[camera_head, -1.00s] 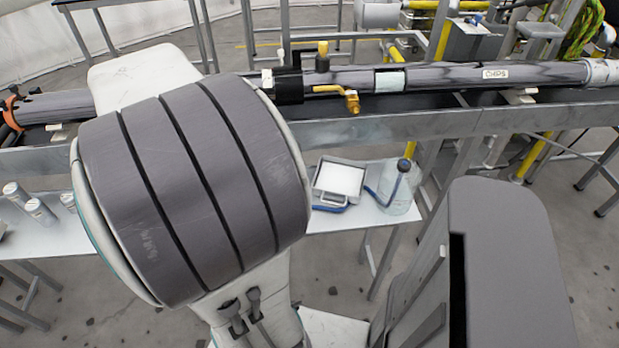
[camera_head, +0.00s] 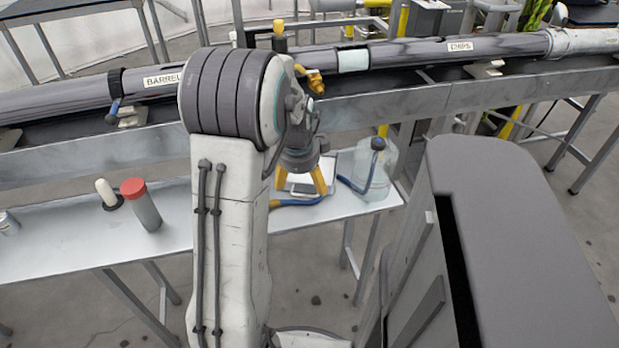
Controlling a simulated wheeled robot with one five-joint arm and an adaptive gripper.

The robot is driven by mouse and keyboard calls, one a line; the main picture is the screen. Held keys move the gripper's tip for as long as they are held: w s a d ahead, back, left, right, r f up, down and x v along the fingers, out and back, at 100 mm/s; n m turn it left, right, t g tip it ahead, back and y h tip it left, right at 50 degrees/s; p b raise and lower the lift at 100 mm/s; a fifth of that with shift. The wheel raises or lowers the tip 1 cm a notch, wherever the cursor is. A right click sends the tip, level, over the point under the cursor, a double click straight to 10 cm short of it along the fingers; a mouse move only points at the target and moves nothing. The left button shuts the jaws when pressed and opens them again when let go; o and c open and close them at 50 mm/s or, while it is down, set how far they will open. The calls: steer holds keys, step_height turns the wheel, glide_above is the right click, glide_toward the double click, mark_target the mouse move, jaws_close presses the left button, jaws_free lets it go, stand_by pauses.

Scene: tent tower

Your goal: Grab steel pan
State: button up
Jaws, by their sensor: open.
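A shallow square steel pan (camera_head: 300,181) with a pale inside lies on the light table, right of the middle. My gripper and arm hide much of it, so only small parts show. A blue handle-like piece (camera_head: 298,202) shows at its front edge; whether it joins the pan is unclear. My gripper (camera_head: 301,187) points down over the pan with its yellow fingers spread and nothing visible between them. I cannot tell whether the fingertips touch the pan.
A clear jug (camera_head: 372,172) with a blue hose stands close right of the pan. A red-capped grey bottle (camera_head: 142,208) and a white-topped item (camera_head: 107,194) stand left on the table (camera_head: 60,250). A long pipe (camera_head: 420,52) on a metal rail runs behind.

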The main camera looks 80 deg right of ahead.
mark_target(302, 194)
steer(key=shift+x, duration=0.8)
step_height(302, 194, down, 4)
steer(key=shift+w+r+b, duration=0.1)
steer(key=shift+r+b, duration=0.05)
steer(key=shift+b, duration=0.45)
steer(key=shift+x, duration=0.95)
steer(key=shift+r, duration=0.1)
steer(key=shift+c, duration=0.3)
steer(key=c, duration=1.2)
steer(key=shift+d, duration=0.1)
steer(key=shift+c, duration=0.6)
steer(key=shift+r, duration=0.35)
